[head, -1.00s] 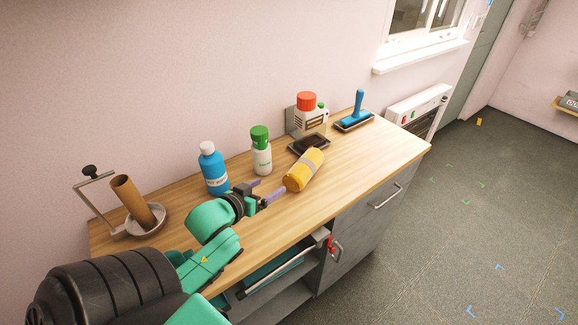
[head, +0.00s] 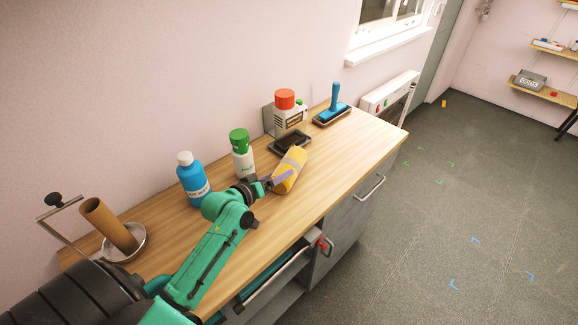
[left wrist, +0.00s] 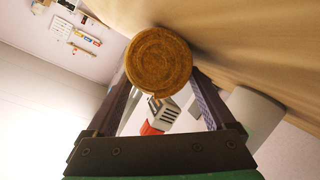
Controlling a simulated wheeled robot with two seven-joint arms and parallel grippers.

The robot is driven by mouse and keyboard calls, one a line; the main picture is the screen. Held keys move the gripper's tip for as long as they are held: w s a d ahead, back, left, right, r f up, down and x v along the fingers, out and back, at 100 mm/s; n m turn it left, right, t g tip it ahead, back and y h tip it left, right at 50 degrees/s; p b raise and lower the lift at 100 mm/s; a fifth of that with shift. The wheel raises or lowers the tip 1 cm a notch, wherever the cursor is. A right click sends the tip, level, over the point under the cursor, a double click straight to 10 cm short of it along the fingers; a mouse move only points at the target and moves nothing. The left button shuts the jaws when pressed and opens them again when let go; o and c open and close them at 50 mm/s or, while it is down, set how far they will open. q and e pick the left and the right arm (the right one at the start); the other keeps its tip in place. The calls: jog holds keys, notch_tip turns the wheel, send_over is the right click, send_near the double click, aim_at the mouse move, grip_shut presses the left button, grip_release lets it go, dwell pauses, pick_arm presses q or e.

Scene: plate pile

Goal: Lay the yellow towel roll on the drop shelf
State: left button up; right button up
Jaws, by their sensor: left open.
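My right gripper is not in view. I cannot tell which shelf is the drop shelf; wooden wall shelves (head: 545,90) show at the far right.
A blue bottle (head: 193,180) and a green-capped bottle (head: 242,155) stand left of the roll. A red-capped container (head: 288,110), a dark tray (head: 290,144) and a blue-handled tool (head: 334,105) are behind it. A cardboard tube (head: 108,225) stands at left. The counter's right front is clear.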

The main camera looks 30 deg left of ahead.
pick_arm(q)
jog(key=shift+x, duration=1.15)
jog(key=shift+s+a, duration=0.1)
jog(key=shift+s, duration=0.1)
jog(key=c, duration=1.2)
jog(key=shift+w+r, duration=0.1)
jog(key=shift+c, duration=0.8)
